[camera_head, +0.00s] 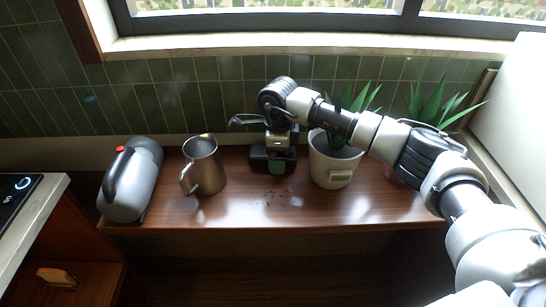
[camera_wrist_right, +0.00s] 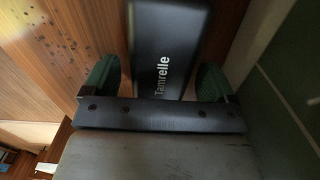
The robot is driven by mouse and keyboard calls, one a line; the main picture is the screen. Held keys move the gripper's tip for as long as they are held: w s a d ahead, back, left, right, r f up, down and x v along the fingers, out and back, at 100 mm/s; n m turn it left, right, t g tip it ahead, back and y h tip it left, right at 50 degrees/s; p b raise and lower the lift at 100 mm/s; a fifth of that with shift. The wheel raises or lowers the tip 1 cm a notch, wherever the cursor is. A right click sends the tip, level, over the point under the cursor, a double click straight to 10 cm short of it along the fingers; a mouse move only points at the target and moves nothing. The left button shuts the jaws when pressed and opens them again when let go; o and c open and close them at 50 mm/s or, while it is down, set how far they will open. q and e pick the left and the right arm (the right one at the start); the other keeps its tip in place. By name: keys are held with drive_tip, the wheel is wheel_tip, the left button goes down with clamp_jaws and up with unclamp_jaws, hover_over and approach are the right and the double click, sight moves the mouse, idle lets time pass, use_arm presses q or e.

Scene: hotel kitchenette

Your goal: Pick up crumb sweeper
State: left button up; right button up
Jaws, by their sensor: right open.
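The crumb sweeper, a flat black body lettered "Tamrelle" (camera_wrist_right: 170,40), lies between the two green-padded fingers of my right gripper (camera_wrist_right: 157,80) in the right wrist view. The fingers stand apart on either side of it, with a visible gap at the right finger. In the head view my right gripper (camera_head: 273,158) points down at the wooden counter, near the back wall, and largely hides the sweeper. My left gripper is in neither view.
A white plant pot (camera_head: 333,172) stands close to the right of my gripper, under my arm. Dark crumbs (camera_head: 270,197) lie on the counter (camera_head: 245,211) in front. A green tiled wall (camera_head: 225,95) is behind.

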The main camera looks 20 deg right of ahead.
drive_tip(key=shift+f, duration=0.1)
drive_tip(key=c, duration=1.1)
drive_tip(key=shift+o, duration=0.2)
drive_tip(key=shift+r+p, duration=0.4)
drive_tip(key=shift+r, duration=0.1)
wheel_tip(320, 180, up, 10)
drive_tip(key=shift+f+b, duration=0.2)
drive_tip(key=shift+b, duration=0.5)
